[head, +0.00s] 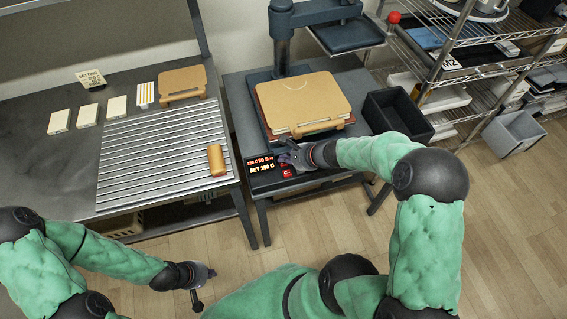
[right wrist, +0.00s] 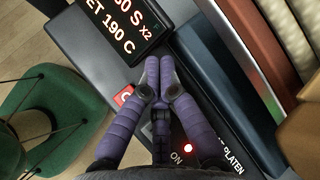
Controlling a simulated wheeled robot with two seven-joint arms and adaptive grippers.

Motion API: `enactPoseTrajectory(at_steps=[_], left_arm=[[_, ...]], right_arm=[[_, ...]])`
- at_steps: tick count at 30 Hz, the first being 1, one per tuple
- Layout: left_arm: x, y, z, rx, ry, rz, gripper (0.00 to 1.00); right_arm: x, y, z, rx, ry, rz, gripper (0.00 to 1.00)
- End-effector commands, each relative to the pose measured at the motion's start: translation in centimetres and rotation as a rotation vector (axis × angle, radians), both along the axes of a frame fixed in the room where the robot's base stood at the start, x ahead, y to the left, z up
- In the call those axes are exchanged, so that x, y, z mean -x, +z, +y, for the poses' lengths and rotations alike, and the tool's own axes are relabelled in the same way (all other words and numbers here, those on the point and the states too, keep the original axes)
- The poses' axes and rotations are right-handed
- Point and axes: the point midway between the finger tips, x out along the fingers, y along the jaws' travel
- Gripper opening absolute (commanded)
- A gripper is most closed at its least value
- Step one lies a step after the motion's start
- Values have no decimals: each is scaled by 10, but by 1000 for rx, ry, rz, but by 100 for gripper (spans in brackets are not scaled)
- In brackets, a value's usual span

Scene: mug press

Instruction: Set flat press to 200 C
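The flat press (head: 290,68) stands on a grey table. Its control panel has a dark display (head: 260,163) with orange text; in the right wrist view the display (right wrist: 118,28) reads "ET 190 C" below "0 S x2", partly cut off. My right gripper (head: 290,153) is at the panel, beside the display. In the right wrist view my right gripper (right wrist: 159,60) has its fingertips together with nothing between them; whether they touch the panel I cannot tell. A red button (right wrist: 124,95), partly hidden by a finger, lies beside it. My left gripper (head: 208,287) is open and empty, low over the floor.
A tan board (head: 300,103) lies on the press. A black bin (head: 398,118) and a wire shelf (head: 470,65) stand right; a slatted table (head: 150,150) stands left.

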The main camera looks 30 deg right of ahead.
Motion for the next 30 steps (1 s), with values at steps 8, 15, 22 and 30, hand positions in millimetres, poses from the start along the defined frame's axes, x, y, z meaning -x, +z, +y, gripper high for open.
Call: enactPoseTrajectory(at_steps=[8,15,22,30], left_arm=[[0,0,0,0,0,0,0],[0,-1,0,0,0,0,0],[0,-4,0,0,0,0,0],[0,-7,0,0,0,0,0]], right_arm=[[0,1,0,0,-1,-1,0],[0,-1,0,0,-1,-1,0],[0,-3,0,0,0,0,0],[0,-5,0,0,0,0,0]])
